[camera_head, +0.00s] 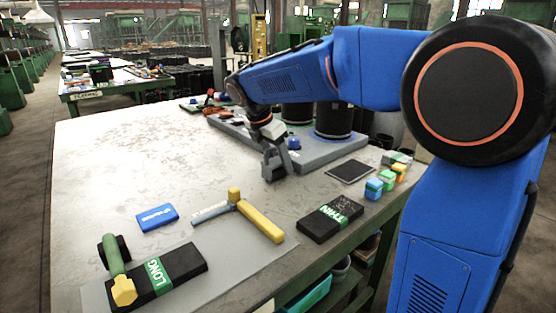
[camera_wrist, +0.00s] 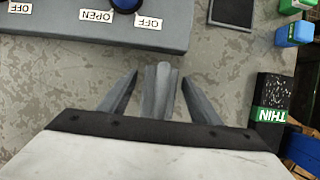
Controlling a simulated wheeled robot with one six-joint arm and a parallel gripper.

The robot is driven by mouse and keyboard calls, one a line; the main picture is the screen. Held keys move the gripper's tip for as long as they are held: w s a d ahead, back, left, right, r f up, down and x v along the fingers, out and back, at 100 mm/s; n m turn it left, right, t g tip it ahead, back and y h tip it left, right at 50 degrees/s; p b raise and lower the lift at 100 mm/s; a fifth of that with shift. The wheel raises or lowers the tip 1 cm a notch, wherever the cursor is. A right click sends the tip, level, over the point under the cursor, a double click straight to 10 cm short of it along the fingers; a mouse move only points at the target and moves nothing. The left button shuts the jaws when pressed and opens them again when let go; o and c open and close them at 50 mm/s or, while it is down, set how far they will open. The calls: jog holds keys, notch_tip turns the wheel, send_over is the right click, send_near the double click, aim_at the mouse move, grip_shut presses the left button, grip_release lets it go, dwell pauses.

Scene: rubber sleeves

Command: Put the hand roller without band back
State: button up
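My gripper (camera_head: 274,168) is over the table beside the front edge of the grey board. In the wrist view its two fingers (camera_wrist: 161,78) are apart. A narrow grey piece shows between them, touching neither; I cannot tell what it is. A tool with a yellow handle (camera_head: 258,222) and a grey-blue bar lies mid-table. I cannot tell which tool is the hand roller without band. Both are apart from my gripper.
The grey board (camera_head: 318,152) carries dark round pots and, in the wrist view, OPEN and OFF labels (camera_wrist: 97,15). A black THIN block (camera_head: 330,219), a dark plate (camera_head: 350,172) and coloured blocks (camera_head: 374,188) lie rightward. A blue box (camera_head: 157,217) lies left.

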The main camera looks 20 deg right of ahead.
jog(key=v, duration=1.2)
jog(key=shift+s+r, duration=0.1)
jog(key=shift+a, duration=0.1)
